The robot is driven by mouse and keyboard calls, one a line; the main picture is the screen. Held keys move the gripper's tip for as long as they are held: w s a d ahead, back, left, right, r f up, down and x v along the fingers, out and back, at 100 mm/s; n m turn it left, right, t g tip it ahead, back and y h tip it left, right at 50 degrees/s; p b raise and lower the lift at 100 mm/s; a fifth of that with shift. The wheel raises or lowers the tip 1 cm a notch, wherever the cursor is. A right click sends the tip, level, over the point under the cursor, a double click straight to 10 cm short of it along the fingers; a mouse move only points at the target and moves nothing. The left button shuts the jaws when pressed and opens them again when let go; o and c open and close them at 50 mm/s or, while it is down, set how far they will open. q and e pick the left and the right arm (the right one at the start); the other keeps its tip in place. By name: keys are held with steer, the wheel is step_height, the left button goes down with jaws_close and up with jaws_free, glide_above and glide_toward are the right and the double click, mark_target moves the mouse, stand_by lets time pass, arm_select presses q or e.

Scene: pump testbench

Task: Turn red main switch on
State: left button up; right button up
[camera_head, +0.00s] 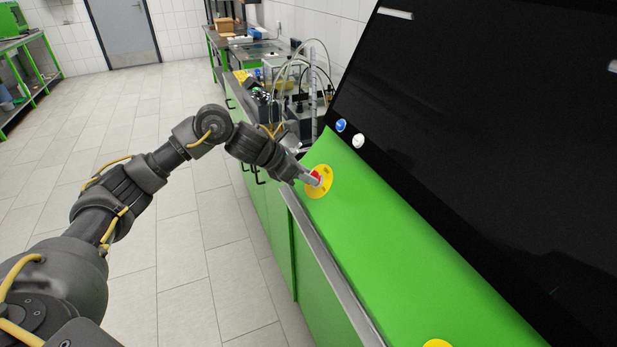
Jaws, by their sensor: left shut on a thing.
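The red main switch (317,175) sits in the middle of a round yellow plate (325,188) on the sloped green panel. My left gripper (314,179) reaches in from the left and is shut on the red switch. The fingers hide part of the switch, and I cannot tell its exact turn angle. My right gripper is not in view.
A blue button (341,125) and a white button (358,141) are on the black panel (480,120) above the switch. Another yellow part (437,343) shows at the bottom edge. A metal edge (335,275) runs along the green bench. The tiled floor (200,240) at left is clear.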

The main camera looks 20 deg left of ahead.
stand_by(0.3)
arm_select(q)
steer(key=shift+f+m+b, duration=0.15)
steer(key=shift+m+b, duration=0.15)
steer(key=shift+b, duration=0.3)
steer(key=shift+m+b, duration=0.9)
steer(key=shift+b, duration=0.1)
steer(key=shift+m+b, duration=0.45)
steer(key=shift+m, duration=0.05)
